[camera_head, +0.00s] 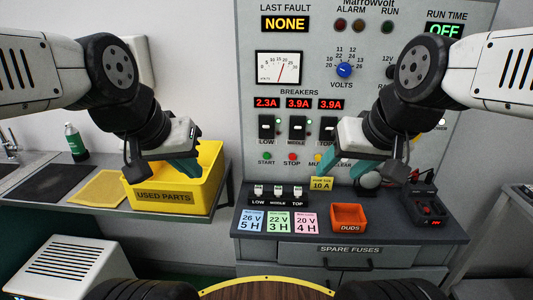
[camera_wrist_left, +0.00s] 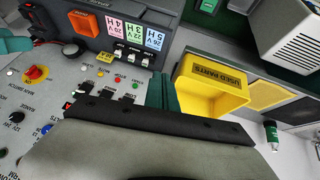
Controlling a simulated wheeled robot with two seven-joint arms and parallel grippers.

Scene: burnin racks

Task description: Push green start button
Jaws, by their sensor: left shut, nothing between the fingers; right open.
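The green start button (camera_head: 267,156) is on the grey panel above the START label, left of the red stop button (camera_head: 292,157). In the left wrist view the panel is turned, and a small green button (camera_wrist_left: 117,84) shows beside the gripper. My left gripper (camera_head: 184,166) is shut and empty, in front of the yellow used parts bin, to the left of the start button and apart from it. Its teal fingers (camera_wrist_left: 161,92) also show in the left wrist view. My right gripper (camera_head: 365,168) is open and empty before the right part of the panel, hiding some labels.
The yellow used parts bin (camera_head: 177,197) stands on the left counter. On the front counter are fuse cards (camera_head: 278,222), a row of fuses (camera_head: 278,191), an orange duds tray (camera_head: 348,216) and a dark charger-like device (camera_head: 428,209). Breaker switches (camera_head: 298,128) sit above the buttons.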

